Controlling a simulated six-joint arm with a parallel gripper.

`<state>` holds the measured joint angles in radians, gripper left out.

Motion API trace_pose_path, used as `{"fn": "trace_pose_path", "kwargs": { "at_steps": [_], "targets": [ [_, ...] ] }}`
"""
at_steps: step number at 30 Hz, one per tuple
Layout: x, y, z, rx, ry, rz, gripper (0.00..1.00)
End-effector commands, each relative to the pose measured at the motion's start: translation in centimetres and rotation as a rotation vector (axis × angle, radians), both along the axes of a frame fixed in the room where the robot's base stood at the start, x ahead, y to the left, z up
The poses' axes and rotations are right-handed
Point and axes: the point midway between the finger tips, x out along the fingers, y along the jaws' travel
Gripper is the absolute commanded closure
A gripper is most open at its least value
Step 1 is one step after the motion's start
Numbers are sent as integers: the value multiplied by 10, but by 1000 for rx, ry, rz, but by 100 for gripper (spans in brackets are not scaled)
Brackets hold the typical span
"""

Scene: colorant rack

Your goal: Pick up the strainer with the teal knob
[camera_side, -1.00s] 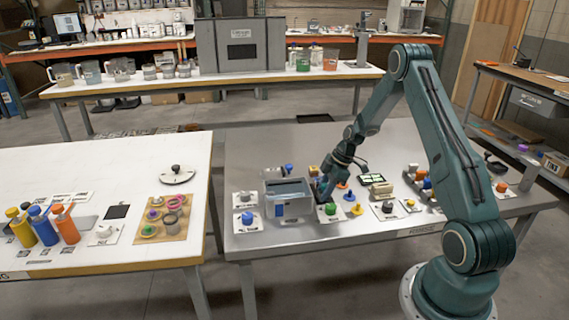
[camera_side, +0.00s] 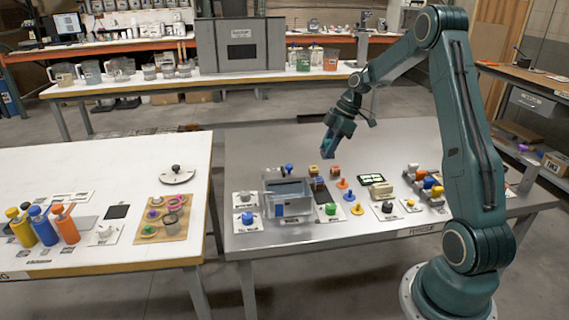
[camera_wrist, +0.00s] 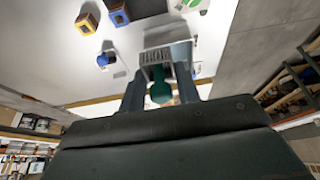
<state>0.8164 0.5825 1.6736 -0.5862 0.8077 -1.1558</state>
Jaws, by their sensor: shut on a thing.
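In the wrist view, a teal knob (camera_wrist: 160,92) sits between the two fingers of my gripper (camera_wrist: 160,88). A grey slotted part (camera_wrist: 155,70) shows just beyond the knob and looks like the strainer's body. My gripper is shut on the strainer. In the side view, my gripper (camera_side: 328,147) is high above the back part of the grey table, clear of everything on it. The held strainer is too small to make out there.
A grey open-topped box (camera_side: 290,205) stands on the grey table (camera_side: 250,160). A green knob (camera_side: 330,209), small brown-and-coloured blocks (camera_side: 317,184), orange and yellow pieces (camera_side: 342,183) and a rack of coloured knobs (camera_side: 428,184) lie near it. The table's back left is clear.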

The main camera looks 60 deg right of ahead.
Motion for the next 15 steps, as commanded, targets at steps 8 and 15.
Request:
{"fn": "trace_pose_path", "kwargs": {
  "at_steps": [8, 15],
  "targets": [
    [0, 0, 35, -2, -2, 0, 93],
    [0, 0, 43, -1, -1, 0, 93]
  ]
}}
